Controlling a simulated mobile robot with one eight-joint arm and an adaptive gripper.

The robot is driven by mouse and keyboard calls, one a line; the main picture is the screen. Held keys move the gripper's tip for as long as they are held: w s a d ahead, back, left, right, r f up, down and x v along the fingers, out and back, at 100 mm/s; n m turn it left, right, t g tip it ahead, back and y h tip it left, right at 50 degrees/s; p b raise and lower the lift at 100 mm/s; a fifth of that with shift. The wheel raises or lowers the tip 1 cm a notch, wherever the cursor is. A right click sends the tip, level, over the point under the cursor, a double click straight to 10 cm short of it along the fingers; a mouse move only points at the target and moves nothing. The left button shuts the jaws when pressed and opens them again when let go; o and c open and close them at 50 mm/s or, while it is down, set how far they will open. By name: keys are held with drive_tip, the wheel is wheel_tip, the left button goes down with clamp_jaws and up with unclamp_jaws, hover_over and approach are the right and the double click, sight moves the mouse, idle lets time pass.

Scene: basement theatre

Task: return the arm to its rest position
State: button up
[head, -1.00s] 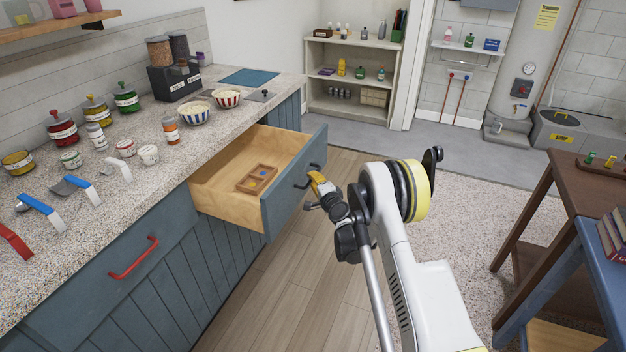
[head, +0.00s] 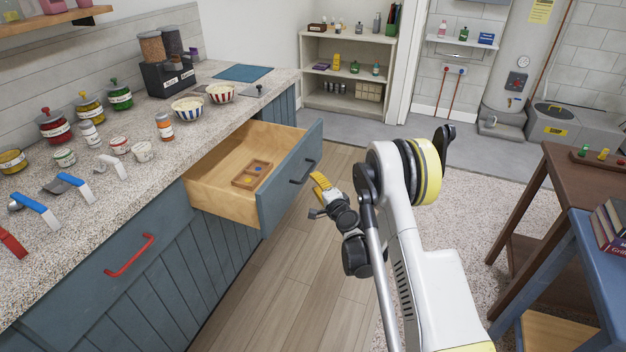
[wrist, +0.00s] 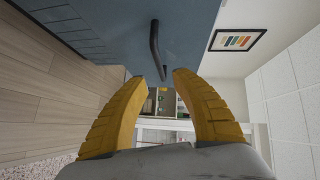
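My gripper (head: 318,196) hangs over the floor just right of the open drawer's front, apart from its dark handle (head: 303,173). In the wrist view my gripper (wrist: 160,85) has its two yellow fingers spread with nothing between them. The drawer (head: 222,203) is pulled out from the blue cabinet. A small wooden tray (head: 236,182) with a blue item in it lies inside the drawer. The drawer handle also shows in the wrist view (wrist: 156,48), beyond the fingertips.
The speckled counter (head: 120,198) at left holds jars, bowls and scoops. A brown table (head: 578,185) and a blue table (head: 598,252) stand at right. A shelf (head: 345,75) is at the back. The wooden floor (head: 290,290) between is clear.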

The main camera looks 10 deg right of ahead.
idle(0.4)
drive_tip(key=s+a+r+n+g+y, duration=0.1)
drive_tip(key=s+a+r+n, duration=0.1)
drive_tip(key=r, duration=0.4)
drive_tip(key=s+a+r+n+g, duration=0.1)
drive_tip(key=a+r+n, duration=0.15)
drive_tip(key=r, duration=0.45)
drive_tip(key=s+a+r+n+g, duration=0.25)
drive_tip(key=s+r+n, duration=0.25)
drive_tip(key=s+r, duration=0.55)
drive_tip(key=s+d+f+n+g+h, duration=0.1)
drive_tip(key=s+d+n+g, duration=0.1)
drive_tip(key=s, duration=1.4)
drive_tip(key=s+d+f+n+g+h, duration=0.2)
drive_tip(key=s+n, duration=0.1)
drive_tip(key=s, duration=1.2)
drive_tip(key=shift+s+g, duration=0.35)
drive_tip(key=shift+s, duration=0.05)
